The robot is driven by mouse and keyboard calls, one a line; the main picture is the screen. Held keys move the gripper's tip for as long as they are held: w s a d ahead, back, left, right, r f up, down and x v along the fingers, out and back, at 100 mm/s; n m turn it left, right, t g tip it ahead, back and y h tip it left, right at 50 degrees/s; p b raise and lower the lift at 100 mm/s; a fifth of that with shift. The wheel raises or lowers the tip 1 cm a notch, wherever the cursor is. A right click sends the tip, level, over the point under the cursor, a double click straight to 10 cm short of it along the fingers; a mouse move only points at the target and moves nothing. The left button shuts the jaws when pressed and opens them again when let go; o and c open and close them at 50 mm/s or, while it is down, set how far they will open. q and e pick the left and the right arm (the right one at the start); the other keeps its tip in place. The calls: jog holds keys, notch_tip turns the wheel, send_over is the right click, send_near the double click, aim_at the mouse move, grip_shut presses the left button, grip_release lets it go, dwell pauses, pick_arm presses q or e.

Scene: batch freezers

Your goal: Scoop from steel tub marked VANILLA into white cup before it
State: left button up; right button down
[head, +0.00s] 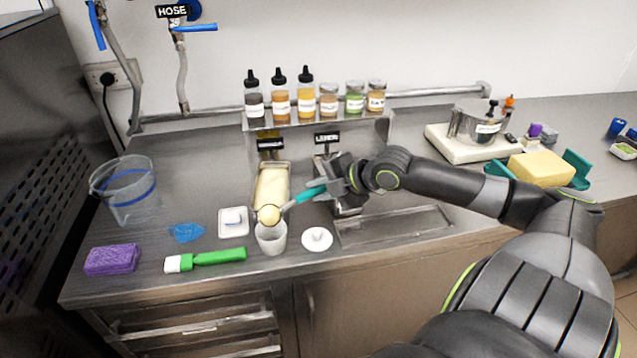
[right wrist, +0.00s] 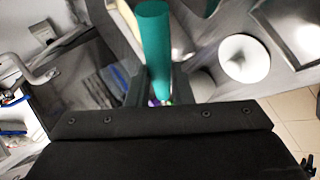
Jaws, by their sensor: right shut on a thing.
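The steel tub (head: 288,172) holds pale yellow ice cream and stands below a small dark sign whose writing I cannot read. The white cup (head: 271,241) stands upright in front of the tub. My right gripper (head: 335,186) is shut on the teal handle of a scoop (head: 309,193), which also fills the upper middle of the right wrist view (right wrist: 155,45). The scoop's head, with a round pale yellow ball (head: 268,215), is at the cup's far rim; I cannot tell whether it touches. My left gripper is not in view.
A second steel tub (head: 348,210) stands right of the first. A white round lid (head: 317,239) lies right of the cup, a small white dish (head: 233,222) left. A green-handled brush (head: 207,260), purple sponge (head: 112,260) and clear bucket (head: 125,192) are farther left. Bottles line a shelf (head: 300,121) behind.

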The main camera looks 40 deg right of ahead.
jog(key=t, duration=0.1)
jog(key=f+t, duration=0.1)
jog(key=t, duration=0.1)
jog(key=shift+s+f+n+b, duration=0.1)
jog(key=shift+s+n+b, duration=0.2)
jog(key=shift+b, duration=0.1)
jog(key=shift+s+f+t+y, duration=0.1)
jog(key=shift+t+y, duration=0.05)
jog(key=shift+t, duration=0.5)
jog(key=shift+f+t+y, duration=0.1)
jog(key=shift+t+y, duration=0.05)
jog(key=shift+t, duration=0.5)
jog(key=shift+n, duration=0.3)
